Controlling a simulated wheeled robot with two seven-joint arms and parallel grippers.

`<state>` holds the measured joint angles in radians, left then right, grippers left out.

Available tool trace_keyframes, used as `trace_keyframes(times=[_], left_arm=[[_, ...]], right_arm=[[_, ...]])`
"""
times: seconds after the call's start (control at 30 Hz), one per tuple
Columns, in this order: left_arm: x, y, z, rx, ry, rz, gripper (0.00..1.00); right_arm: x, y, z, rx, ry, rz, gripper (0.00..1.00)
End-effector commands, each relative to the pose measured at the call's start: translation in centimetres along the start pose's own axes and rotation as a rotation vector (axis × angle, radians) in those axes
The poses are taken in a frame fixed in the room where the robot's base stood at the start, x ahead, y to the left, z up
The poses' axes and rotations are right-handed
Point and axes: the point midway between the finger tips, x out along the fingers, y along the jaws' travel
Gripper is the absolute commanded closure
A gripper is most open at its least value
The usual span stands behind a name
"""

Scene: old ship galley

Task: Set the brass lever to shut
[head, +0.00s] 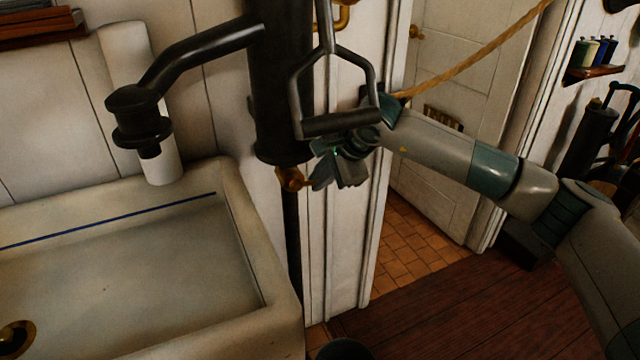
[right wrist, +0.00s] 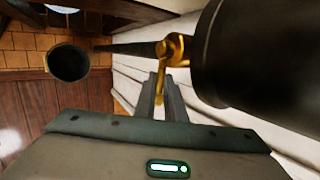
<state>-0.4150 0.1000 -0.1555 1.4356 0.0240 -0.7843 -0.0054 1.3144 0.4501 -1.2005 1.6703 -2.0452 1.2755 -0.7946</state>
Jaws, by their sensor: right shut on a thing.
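The brass lever (head: 287,179) sits low on the black pump body (head: 280,90), beside the sink's back right corner. In the right wrist view the brass lever (right wrist: 174,48) is at the side of the dark cylinder, and its thin arm reaches between my fingers. My right gripper (head: 322,178) is shut on the lever; in the wrist view the gripper (right wrist: 163,95) has its two grey fingers on either side of the brass arm. The pump's handle partly overlaps my right wrist in the head view. My left gripper is not in view.
A pale sink (head: 235,200) fills the left. The pump's dark loop handle (head: 340,124) hangs close to my right wrist. A rope (head: 480,52) crosses before the white door (head: 455,90). A dark round thing (right wrist: 69,62) is near the floor. The plank floor at right is mostly clear.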

Motion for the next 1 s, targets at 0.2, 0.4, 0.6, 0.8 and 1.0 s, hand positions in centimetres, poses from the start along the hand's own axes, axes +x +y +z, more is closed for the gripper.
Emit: trace_keyframes(times=[0.2,0.4,0.6,0.8,1.0], left_arm=[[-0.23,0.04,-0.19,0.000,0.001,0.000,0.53],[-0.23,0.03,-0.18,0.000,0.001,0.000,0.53],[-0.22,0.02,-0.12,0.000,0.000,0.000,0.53],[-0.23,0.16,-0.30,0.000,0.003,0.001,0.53],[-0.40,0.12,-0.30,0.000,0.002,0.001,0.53]], right_arm=[[-0.06,-0.07,0.21,-0.008,0.006,-0.001,1.00],[-0.04,-0.05,0.22,-0.008,0.005,0.000,1.00],[-0.03,-0.02,0.17,-0.007,0.006,0.001,0.82],[-0.08,-0.04,0.10,-0.006,0.007,0.001,0.82],[-0.83,-0.49,0.02,-0.007,0.007,0.000,0.82]])
